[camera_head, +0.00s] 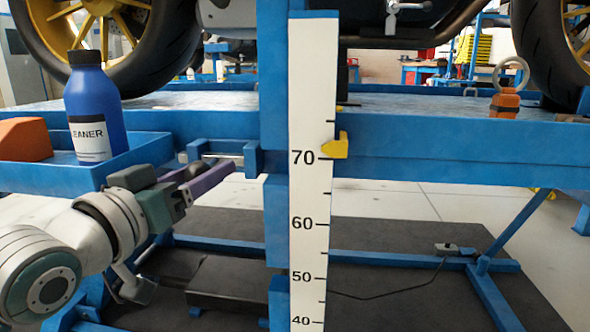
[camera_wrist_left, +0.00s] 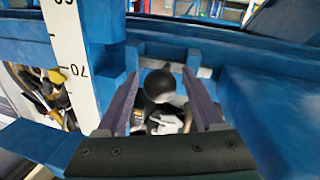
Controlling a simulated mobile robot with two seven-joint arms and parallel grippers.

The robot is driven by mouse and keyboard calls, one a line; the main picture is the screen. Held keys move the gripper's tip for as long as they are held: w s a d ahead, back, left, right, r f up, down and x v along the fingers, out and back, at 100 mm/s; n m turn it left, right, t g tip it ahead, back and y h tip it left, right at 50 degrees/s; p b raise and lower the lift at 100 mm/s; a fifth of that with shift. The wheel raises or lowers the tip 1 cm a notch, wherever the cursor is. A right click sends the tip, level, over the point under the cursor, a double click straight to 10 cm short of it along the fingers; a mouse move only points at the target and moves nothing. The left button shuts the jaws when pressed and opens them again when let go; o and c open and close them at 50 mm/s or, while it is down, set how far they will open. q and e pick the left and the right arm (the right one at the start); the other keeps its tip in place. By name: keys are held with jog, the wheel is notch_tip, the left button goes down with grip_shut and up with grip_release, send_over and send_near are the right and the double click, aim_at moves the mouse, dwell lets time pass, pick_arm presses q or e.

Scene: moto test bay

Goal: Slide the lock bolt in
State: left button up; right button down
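The lock bolt shows in the left wrist view as a round black knob (camera_wrist_left: 159,85) with a short grey bar end (camera_wrist_left: 204,72) beside it, set among blue brackets. My left gripper (camera_head: 212,170) is just below and in front of these brackets. In the left wrist view its two purple fingers (camera_wrist_left: 160,78) stand apart on either side of the knob, with gaps visible. My right gripper is in neither view.
A white height scale (camera_head: 313,160) with a yellow pointer (camera_head: 341,146) is on the blue post. A blue tray (camera_head: 40,178) left of the brackets holds a blue cleaner bottle (camera_head: 93,105) and an orange object (camera_head: 24,139). The blue lift platform (camera_head: 450,143) spans behind.

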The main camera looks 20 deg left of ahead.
pick_arm(q)
grip_shut()
dwell(0.3)
dwell(0.9)
